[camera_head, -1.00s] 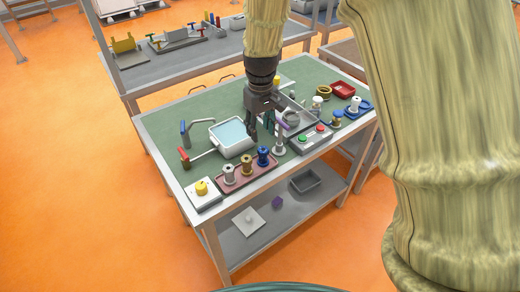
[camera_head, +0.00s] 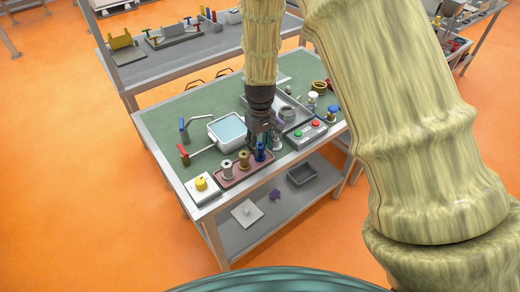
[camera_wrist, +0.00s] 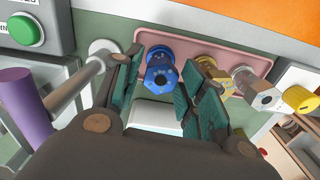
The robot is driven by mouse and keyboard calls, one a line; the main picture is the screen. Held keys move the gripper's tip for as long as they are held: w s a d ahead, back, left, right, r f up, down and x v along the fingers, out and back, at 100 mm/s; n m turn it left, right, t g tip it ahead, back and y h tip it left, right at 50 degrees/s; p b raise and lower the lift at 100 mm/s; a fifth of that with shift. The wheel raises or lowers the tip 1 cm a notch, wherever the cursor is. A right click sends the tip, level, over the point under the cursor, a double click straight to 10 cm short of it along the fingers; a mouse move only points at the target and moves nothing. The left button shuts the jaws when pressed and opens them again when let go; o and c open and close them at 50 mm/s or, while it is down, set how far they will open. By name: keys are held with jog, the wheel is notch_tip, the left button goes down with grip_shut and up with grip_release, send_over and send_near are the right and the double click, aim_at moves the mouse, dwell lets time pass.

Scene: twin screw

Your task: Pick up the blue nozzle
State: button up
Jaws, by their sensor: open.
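The blue nozzle (camera_wrist: 160,76) stands at one end of the pink tray (camera_wrist: 208,44), with its hexagonal end towards the wrist camera. In the head view the blue nozzle (camera_head: 260,154) is partly covered by my gripper (camera_head: 264,139). In the wrist view my gripper (camera_wrist: 163,92) is open, with one green-padded finger on each side of the blue nozzle. I cannot tell whether either finger touches it. A brass nozzle (camera_wrist: 213,76) and a silver nozzle (camera_wrist: 256,90) stand beside it in the tray, the brass one close to the right finger.
A button box (camera_head: 304,133) stands to the right, and a yellow-knobbed block (camera_head: 201,186) at the tray's left end. A white basin (camera_head: 228,128) is behind. In the wrist view a purple handle (camera_wrist: 20,105) is left of my gripper. Bare green tabletop lies at the back left.

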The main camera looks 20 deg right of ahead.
jog(key=shift+f, duration=1)
grip_shut()
jog(key=shift+r, duration=0.1)
